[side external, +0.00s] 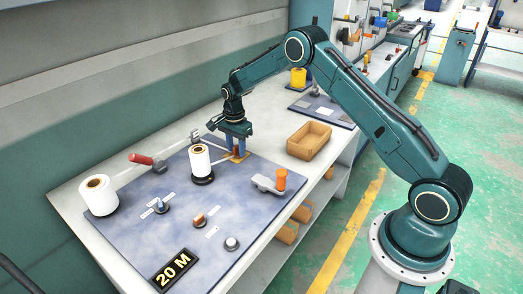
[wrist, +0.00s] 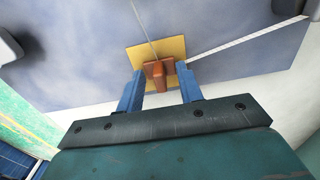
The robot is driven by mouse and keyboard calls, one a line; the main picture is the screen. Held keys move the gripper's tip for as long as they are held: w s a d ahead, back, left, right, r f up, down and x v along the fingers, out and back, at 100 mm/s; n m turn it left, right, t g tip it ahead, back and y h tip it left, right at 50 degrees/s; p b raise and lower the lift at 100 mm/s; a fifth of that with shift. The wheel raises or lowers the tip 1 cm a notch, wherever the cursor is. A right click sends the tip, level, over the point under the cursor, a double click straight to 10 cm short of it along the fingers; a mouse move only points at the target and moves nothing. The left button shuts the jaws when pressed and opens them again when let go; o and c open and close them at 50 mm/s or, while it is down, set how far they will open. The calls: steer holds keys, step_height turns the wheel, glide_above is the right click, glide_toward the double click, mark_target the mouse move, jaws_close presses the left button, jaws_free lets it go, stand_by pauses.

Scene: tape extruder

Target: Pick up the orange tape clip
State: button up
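The orange tape clip (wrist: 158,72) stands on a small yellow plate (wrist: 172,47) in the wrist view. In the side external view the clip (side external: 236,152) is small and partly hidden by my fingers. My gripper (wrist: 160,68) is open, its two blue fingers pointing at the plate, one to each side of the clip. A gap shows between the fingers further back; whether the tips touch the clip is hard to tell. In the side external view my gripper (side external: 240,148) is low over the plate.
A white tape roll (side external: 200,160) stands upright close left of my gripper. Another white roll (side external: 98,195), a red-handled part (side external: 141,159) and an orange-knobbed lever (side external: 281,180) are around the blue-grey board (side external: 130,215). A wooden tray (side external: 309,140) stands to the right.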

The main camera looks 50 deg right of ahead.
mark_target(236, 146)
jaws_close()
steer(key=shift+r, duration=0.15)
step_height(236, 146, up, 20)
stand_by(0.8)
stand_by(0.4)
